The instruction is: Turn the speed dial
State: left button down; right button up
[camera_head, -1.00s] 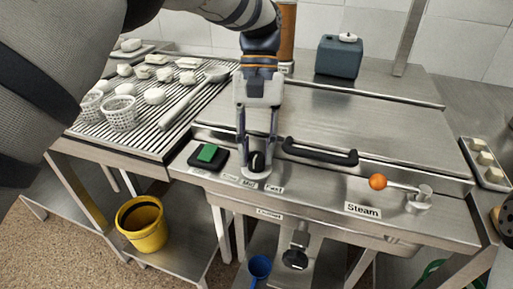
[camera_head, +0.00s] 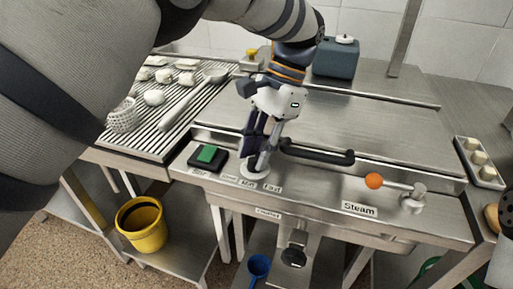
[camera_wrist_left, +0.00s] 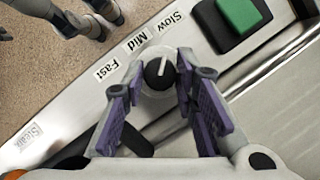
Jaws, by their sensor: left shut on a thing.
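The speed dial (camera_wrist_left: 160,73) is a small black knob with a white pointer line on a pale round base. In the left wrist view the pointer aims up, toward the Slow label (camera_wrist_left: 172,20), with the Mid label (camera_wrist_left: 137,42) and Fast label (camera_wrist_left: 107,69) to its left. My left gripper (camera_head: 257,167) is down at the dial and shut on it, one finger at each side. In the head view the gripper hides the knob, and only its pale base (camera_head: 254,175) shows.
A green button (camera_head: 208,153) sits left of the dial. A black handle (camera_head: 318,153) and a steam lever with an orange ball (camera_head: 374,181) are to the right. A slatted rack (camera_head: 150,138) with white pieces and a basket is at left. A yellow bucket (camera_head: 141,225) stands below.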

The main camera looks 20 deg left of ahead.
pick_arm(q)
jog(key=shift+m+y, duration=0.3)
jog(key=shift+m, duration=0.5)
jog(key=shift+t, duration=0.3)
jog(key=c, duration=1.3)
grip_release()
